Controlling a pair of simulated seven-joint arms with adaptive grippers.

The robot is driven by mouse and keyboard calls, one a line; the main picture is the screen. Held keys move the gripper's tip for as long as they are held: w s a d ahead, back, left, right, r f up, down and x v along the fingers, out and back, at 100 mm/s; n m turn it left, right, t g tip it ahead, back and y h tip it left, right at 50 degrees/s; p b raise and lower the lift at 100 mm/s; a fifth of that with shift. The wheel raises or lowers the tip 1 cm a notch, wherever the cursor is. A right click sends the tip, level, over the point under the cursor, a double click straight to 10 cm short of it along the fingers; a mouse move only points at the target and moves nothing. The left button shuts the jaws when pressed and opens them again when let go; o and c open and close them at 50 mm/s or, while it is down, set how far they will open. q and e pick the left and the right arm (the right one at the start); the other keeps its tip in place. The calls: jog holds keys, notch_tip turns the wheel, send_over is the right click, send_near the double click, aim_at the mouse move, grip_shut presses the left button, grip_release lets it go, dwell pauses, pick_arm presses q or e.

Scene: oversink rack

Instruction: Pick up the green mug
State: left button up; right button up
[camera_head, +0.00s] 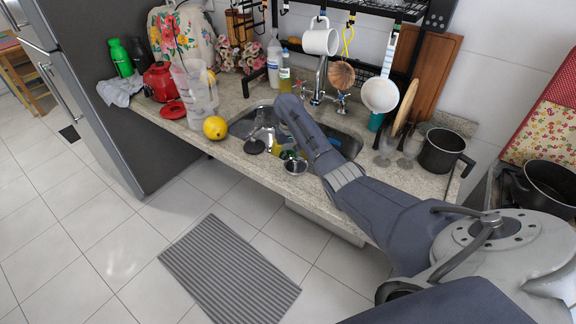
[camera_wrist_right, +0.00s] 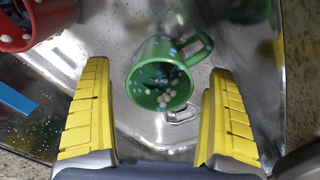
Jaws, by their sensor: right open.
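The green mug (camera_wrist_right: 147,52) sits in the metal sink in the right wrist view. Its opening faces the camera, its handle points to the upper right, and small white and blue specks show inside. My right gripper (camera_wrist_right: 158,68) is open, with its yellow fingers on either side of the mug and a gap visible on both sides. In the head view my right arm reaches over the sink (camera_head: 345,146), and the gripper is mostly hidden there. My left gripper is not in view.
A red container (camera_wrist_right: 40,18) stands close by at the upper left of the wrist view, with a blue strip (camera_wrist_right: 14,98) below it. A black pot (camera_head: 442,152) stands on the right.

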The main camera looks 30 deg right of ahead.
jog(key=shift+c, duration=0.2)
jog(key=c, duration=1.5)
jog(key=shift+r, duration=0.15)
